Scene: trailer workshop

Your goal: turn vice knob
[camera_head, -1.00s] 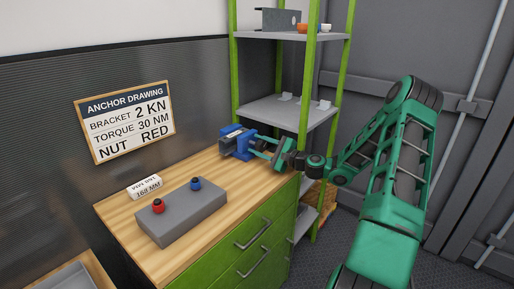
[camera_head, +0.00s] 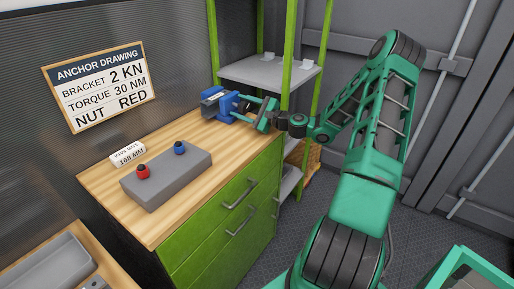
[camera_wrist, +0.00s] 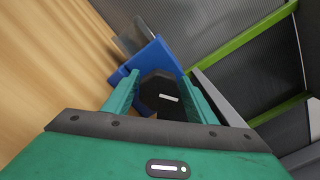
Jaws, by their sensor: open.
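The blue vice (camera_head: 222,103) sits at the far right end of the wooden workbench top. In the wrist view its blue body (camera_wrist: 152,62) is ahead of my gripper, with a grey jaw plate beyond. The dark knob (camera_wrist: 160,88) with a white mark faces the wrist camera. My gripper (camera_wrist: 163,90) is open, with one green finger on each side of the knob. I cannot tell whether either finger touches it. In the head view my gripper (camera_head: 246,107) is at the vice's right side, and the knob is too small to make out.
A sign (camera_head: 101,86) hangs on the wall. A green-post shelf (camera_head: 270,72) stands close behind my gripper. Green drawers (camera_head: 235,205) are below.

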